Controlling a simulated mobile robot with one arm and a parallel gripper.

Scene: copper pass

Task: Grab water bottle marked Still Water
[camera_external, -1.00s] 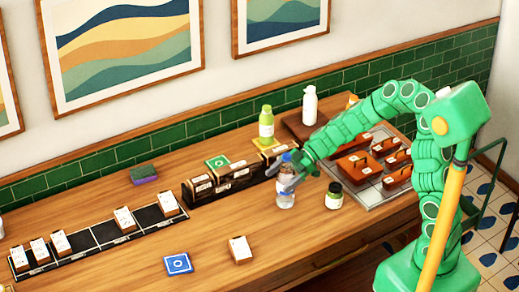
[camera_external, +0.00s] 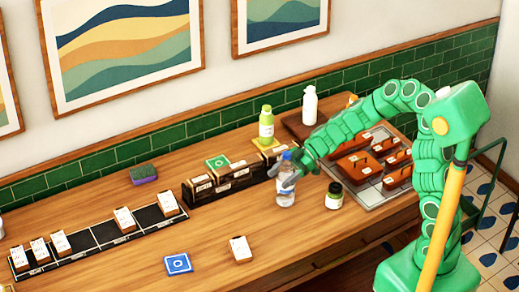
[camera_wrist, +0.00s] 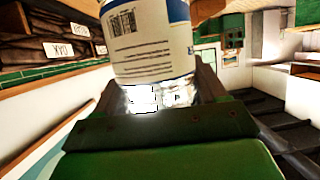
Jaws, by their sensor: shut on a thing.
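A clear water bottle (camera_external: 286,197) with a pale label stands upright near the front middle of the counter, beside the dark box row. My gripper (camera_external: 287,178) is shut around its upper part. In the wrist view the bottle (camera_wrist: 152,45) fills the top middle, with a white and blue label showing a barcode and small print. My gripper (camera_wrist: 160,97) has a finger on each side of it. The name on the label cannot be read. I cannot tell whether its base touches the counter.
A dark box row (camera_external: 218,186) lies left. The front counter (camera_external: 215,222) has free room.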

